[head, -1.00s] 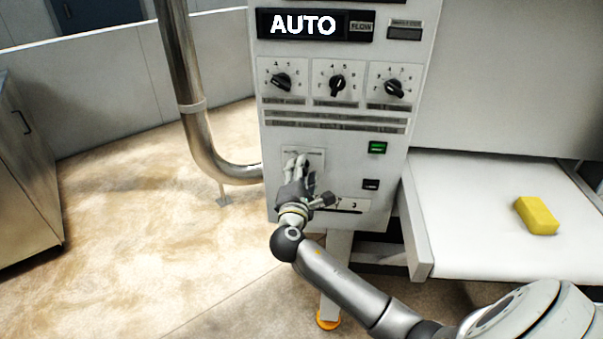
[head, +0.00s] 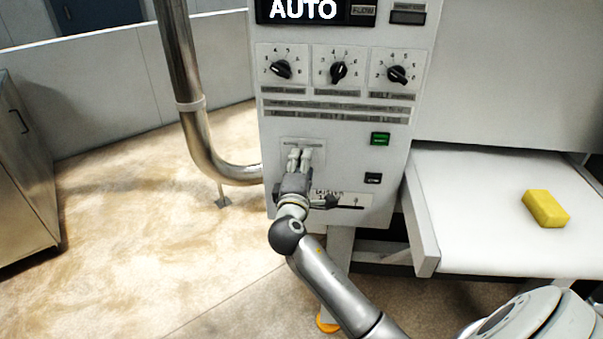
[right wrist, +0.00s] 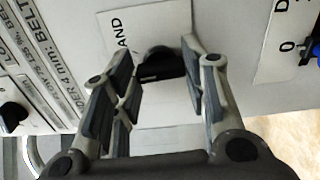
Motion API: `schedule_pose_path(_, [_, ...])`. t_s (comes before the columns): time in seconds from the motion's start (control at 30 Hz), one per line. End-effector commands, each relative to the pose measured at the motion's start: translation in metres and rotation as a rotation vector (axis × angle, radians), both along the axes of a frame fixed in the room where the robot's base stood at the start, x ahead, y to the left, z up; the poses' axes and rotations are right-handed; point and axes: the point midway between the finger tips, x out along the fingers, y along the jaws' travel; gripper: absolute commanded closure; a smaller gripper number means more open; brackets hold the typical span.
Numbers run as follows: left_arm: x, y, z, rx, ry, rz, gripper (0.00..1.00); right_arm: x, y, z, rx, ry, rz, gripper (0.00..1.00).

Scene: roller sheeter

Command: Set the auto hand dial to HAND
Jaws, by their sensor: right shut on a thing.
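The auto hand dial (right wrist: 160,64) is a black knob on a pale plate, seen in the right wrist view, with part of the word HAND printed beside it. My right gripper (right wrist: 158,68) has a finger on each side of the knob and is shut on it. In the head view my right gripper (head: 300,156) is at the lower part of the white control panel (head: 345,135) and hides the dial. The display (head: 303,11) at the panel's top reads AUTO. My left gripper is not in view.
Three black knobs (head: 339,72) sit in a row above the gripper. A green button (head: 380,139) and a black switch (head: 373,178) are to its right. A bent metal pipe (head: 187,90) stands left of the panel. A yellow block (head: 545,208) lies on the white bed (head: 470,195).

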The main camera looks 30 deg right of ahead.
Motion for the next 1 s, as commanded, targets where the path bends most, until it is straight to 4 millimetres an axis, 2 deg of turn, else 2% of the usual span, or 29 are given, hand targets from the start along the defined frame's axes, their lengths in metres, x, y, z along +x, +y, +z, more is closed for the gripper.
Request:
schedule_pose_path(0.03, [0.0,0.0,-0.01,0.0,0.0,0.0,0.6,0.0,0.001,-0.006,0.039,-0.03,0.0,0.83])
schedule_pose_path(0.4, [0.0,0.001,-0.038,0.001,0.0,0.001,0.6,0.0,0.001,-0.006,0.286,-0.239,0.0,0.83])
schedule_pose_path(0.7, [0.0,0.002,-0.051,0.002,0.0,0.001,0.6,0.0,0.001,-0.004,0.412,-0.349,-0.001,0.83])
schedule_pose_path(1.0, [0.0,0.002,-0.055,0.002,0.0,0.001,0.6,0.0,0.0,-0.004,0.462,-0.389,-0.002,0.83])
